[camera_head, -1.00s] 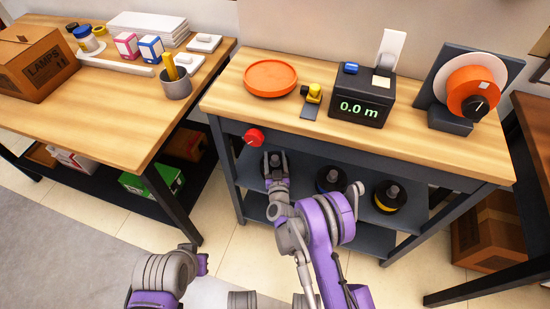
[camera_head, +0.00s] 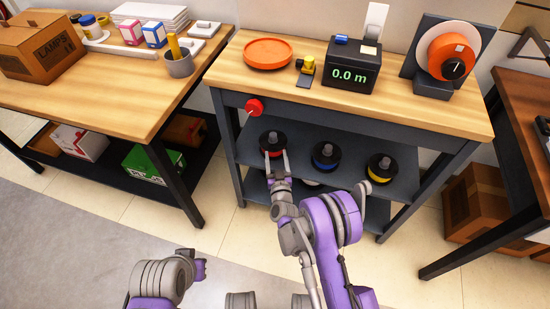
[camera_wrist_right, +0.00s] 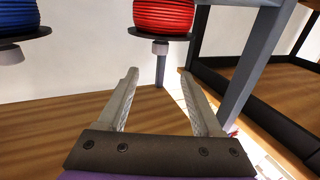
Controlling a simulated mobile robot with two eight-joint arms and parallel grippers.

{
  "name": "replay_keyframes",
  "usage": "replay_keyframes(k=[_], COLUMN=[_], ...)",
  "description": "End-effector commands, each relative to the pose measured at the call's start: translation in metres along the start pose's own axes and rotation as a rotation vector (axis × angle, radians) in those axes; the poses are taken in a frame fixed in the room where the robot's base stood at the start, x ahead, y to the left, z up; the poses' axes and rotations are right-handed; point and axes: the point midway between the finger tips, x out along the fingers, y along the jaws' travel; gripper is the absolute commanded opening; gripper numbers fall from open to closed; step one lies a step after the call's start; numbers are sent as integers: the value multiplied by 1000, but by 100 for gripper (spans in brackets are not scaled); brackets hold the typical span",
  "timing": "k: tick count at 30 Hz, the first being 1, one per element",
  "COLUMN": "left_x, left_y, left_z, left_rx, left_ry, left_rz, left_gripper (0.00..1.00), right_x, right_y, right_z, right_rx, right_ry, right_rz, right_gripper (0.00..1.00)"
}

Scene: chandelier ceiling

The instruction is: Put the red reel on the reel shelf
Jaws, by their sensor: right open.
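The red reel (camera_head: 267,141) has a black flange and a grey knob on top. It stands leftmost on the dark shelf (camera_head: 352,164) under the middle workbench. My right gripper (camera_head: 277,157) is open and empty in front of it; its fingers cover part of the reel. In the right wrist view, which looks inverted, the red reel (camera_wrist_right: 164,15) is beyond the open fingers (camera_wrist_right: 158,76), with its knob roughly in line with the gap and apart from them. My left arm shows at the lower left; its gripper does not show.
A blue reel (camera_head: 325,155) and a yellow reel (camera_head: 380,168) stand to the right on the same shelf. A red knob (camera_head: 254,106) sticks out of the bench front above the red reel. The bench top holds an orange tray (camera_head: 268,54) and a length meter (camera_head: 351,67).

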Motion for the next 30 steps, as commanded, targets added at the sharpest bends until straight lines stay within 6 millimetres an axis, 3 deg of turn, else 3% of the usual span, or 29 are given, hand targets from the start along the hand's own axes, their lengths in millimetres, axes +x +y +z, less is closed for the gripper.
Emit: replay_keyframes(k=[13,20,26,30], left_x=[1,1,1,1], left_y=[0,0,0,0], left_z=[0,0,0,0], left_rx=[0,0,0,0], left_ry=[0,0,0,0], left_rz=[0,0,0,0], left_gripper=[0,0,0,0], right_x=[1,-5,-47,-97], right_y=[2,12,30,46], right_z=[-7,-66,-118,-142], right_rx=[-2,-1,2,7], right_ry=[-12,-152,-353,-504], right_rz=[-8,-82,-139,-150], right_gripper=[67,67,67,67])
